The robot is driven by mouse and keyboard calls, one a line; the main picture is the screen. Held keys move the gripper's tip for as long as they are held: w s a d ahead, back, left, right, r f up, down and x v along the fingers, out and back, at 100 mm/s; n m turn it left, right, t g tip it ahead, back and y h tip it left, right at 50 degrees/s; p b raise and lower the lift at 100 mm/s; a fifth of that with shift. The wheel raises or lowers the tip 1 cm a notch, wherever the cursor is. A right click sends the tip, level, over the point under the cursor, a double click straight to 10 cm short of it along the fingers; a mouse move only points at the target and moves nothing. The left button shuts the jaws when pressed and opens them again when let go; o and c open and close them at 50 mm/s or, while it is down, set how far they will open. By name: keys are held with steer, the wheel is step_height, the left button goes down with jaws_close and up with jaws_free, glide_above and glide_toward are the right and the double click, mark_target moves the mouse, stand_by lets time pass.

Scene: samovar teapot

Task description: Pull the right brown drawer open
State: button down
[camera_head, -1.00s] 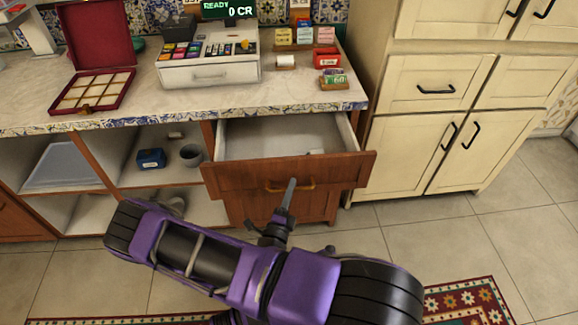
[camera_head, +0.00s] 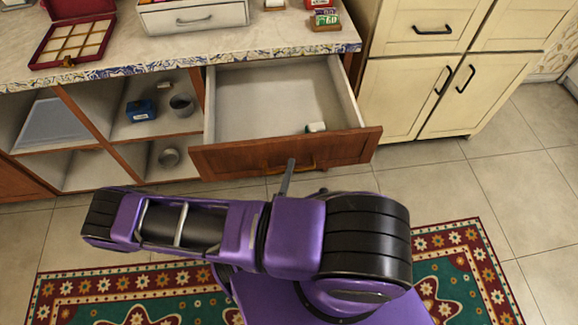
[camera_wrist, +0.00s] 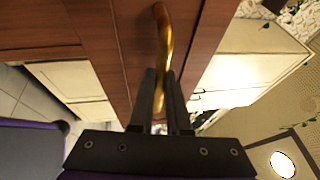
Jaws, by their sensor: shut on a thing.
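The right brown drawer (camera_head: 230,161) is pulled well out from under the counter in the head view, and its pale interior (camera_head: 270,100) is exposed. A small white and green item (camera_head: 315,127) lies inside near the front. The drawer's brass handle (camera_wrist: 163,40) shows in the wrist view against the brown front. My gripper (camera_wrist: 161,75) is shut on the handle, with its two dark fingers on either side of it. In the head view my gripper (camera_head: 288,172) is at the middle of the drawer front, partly hidden by my arm.
Open shelves (camera_head: 100,150) with a blue box (camera_head: 140,111) and cups stand left of the drawer. Cream cabinets (camera_head: 400,95) stand to the right. A patterned rug (camera_head: 470,265) lies on the tiled floor below.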

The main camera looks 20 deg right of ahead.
steer(key=c, duration=0.9)
jaws_free()
steer(key=b+v, duration=0.1)
steer(key=v, duration=1.6)
steer(key=shift+s+a, duration=0.15)
